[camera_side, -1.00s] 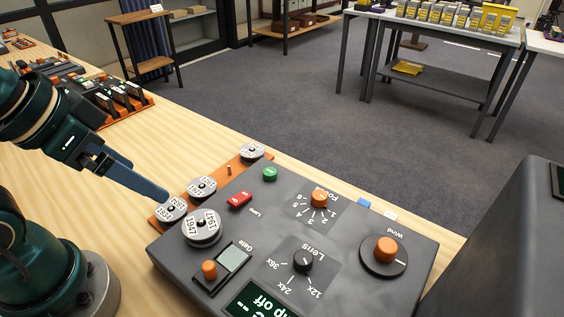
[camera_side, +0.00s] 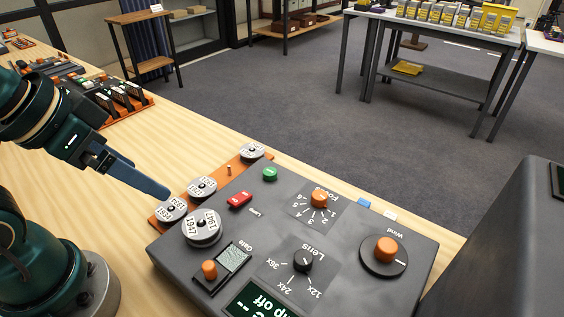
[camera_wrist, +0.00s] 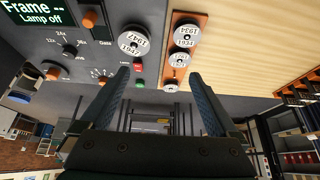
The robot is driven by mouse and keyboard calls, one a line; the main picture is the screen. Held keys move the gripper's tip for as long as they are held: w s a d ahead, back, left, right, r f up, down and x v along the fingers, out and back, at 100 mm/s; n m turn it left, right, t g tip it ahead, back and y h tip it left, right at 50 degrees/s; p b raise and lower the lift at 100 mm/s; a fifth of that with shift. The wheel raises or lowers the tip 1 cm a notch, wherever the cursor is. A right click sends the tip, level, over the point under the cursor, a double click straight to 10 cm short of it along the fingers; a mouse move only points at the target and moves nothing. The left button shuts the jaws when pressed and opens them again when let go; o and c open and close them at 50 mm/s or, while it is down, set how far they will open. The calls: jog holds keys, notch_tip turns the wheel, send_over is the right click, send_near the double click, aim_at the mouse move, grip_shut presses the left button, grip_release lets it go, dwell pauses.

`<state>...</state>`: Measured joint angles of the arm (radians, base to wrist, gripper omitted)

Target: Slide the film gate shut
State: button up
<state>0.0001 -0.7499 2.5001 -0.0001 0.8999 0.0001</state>
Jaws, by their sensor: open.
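The film gate (camera_side: 233,257) is a small pale glass window in a dark slot on the grey reader panel, marked "Gate". Its orange knob (camera_side: 209,270) stands at the slot's left end, beside the window. In the wrist view, the orange gate knob (camera_wrist: 90,19) shows near the top left. My gripper (camera_side: 167,193) is left of the panel, over the orange reel rack, away from the knob. In the wrist view, its two fingers (camera_wrist: 160,72) are spread with nothing between them.
A reel marked 1947 (camera_side: 202,227) sits on the panel between my gripper and the gate. Several reels stand on the orange rack (camera_side: 229,170). The Lens knob (camera_side: 303,261), Focus knob (camera_side: 319,198) and Wind knob (camera_side: 386,249) rise from the panel. The display (camera_wrist: 42,10) reads "Lamp off".

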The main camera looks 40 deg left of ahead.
jog(key=shift+m, duration=0.4)
jog(key=c, duration=1)
jog(key=shift+s+m, duration=0.2)
jog(key=shift+m, duration=0.4)
grip_shut()
jog(key=d+m+g+h, duration=0.1)
jog(key=d+m+g, duration=0.3)
jog(key=m, duration=1)
jog(key=s+d+m+g, duration=0.1)
jog(key=d+m+g, duration=0.4)
jog(key=m, duration=0.9)
jog(key=shift+s+d+r+m+h, duration=0.25)
jog(key=shift+d+r+h, duration=0.2)
jog(key=shift+d, duration=1.45)
